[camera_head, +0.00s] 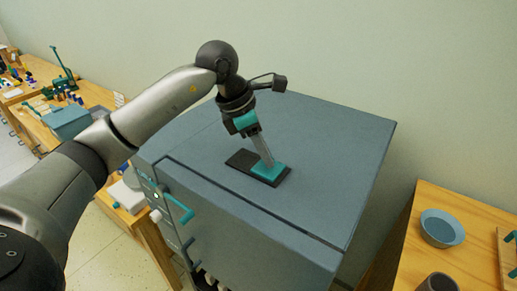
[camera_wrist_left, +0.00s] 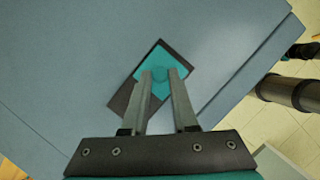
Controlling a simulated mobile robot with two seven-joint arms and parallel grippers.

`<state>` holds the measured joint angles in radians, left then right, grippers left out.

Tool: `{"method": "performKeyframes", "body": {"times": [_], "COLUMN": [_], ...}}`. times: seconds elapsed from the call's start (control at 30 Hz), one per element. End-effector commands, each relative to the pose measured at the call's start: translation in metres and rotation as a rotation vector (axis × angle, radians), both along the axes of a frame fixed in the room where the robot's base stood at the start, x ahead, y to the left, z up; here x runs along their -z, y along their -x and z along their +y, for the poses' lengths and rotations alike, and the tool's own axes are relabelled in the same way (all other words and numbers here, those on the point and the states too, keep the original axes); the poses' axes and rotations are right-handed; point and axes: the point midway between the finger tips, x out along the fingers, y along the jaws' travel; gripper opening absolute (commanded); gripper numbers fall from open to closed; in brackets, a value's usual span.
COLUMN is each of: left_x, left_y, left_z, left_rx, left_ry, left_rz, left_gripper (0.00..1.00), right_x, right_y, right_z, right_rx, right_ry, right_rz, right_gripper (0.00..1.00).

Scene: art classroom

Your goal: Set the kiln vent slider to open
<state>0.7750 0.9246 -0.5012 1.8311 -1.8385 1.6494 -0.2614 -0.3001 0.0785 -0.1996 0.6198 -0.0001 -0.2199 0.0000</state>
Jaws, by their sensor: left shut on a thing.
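The blue-grey kiln (camera_head: 335,140) fills the middle of the head view, its flat top facing up. The vent on its top is a dark rectangular track (camera_head: 241,159) with a teal slider (camera_head: 270,172) at the end nearer the camera and to the right; bare dark track shows at the other end. My left gripper (camera_head: 266,162) reaches down, tilted, to the slider. In the left wrist view its two fingers are closed on the small raised knob of the teal slider (camera_wrist_left: 157,56), with dark track (camera_wrist_left: 121,99) showing beside it. The fingers partly hide the knob. My right gripper is not in view.
A teal handle (camera_head: 180,208) sticks out from the kiln's front. A wooden table (camera_head: 460,205) at right holds a blue bowl (camera_head: 442,228) and a dark cup (camera_head: 437,283). A workbench with a blue-grey box (camera_head: 68,122) stands at left. The kiln top around the vent is clear.

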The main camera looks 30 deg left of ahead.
Motion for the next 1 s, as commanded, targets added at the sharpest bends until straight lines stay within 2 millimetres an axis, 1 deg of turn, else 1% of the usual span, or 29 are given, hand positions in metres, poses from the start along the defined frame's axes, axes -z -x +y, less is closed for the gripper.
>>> {"method": "performKeyframes", "body": {"times": [0.03, 0.1, 0.13, 0.37, 0.63, 0.73, 0.87, 1.0], "left_x": [0.000, 0.000, 0.000, 0.000, -0.001, -0.007, -0.025, -0.056], "left_y": [0.000, 0.000, 0.000, 0.000, 0.000, 0.001, 0.006, 0.014], "left_z": [-0.004, -0.004, -0.004, -0.003, -0.002, 0.001, 0.007, 0.017], "left_rx": [0.007, 0.008, 0.008, 0.006, 0.005, 0.004, 0.003, 0.003], "left_ry": [0.009, 0.010, 0.010, 0.008, 0.005, 0.005, 0.003, 0.005], "left_rz": [-0.002, -0.001, -0.002, 0.000, 0.000, -0.003, -0.007, -0.008], "left_gripper": [0.00, 0.00, 0.30, 0.56, 0.57, 0.57, 0.57, 0.57], "right_x": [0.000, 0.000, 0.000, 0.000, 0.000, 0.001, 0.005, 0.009], "right_y": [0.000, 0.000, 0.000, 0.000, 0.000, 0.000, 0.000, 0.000], "right_z": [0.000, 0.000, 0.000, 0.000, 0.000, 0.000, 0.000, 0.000], "right_rx": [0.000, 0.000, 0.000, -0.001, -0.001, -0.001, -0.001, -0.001], "right_ry": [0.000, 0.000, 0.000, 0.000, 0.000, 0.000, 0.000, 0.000], "right_rz": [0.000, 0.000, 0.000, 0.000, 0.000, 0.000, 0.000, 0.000], "right_gripper": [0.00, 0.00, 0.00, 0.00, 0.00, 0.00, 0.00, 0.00]}}
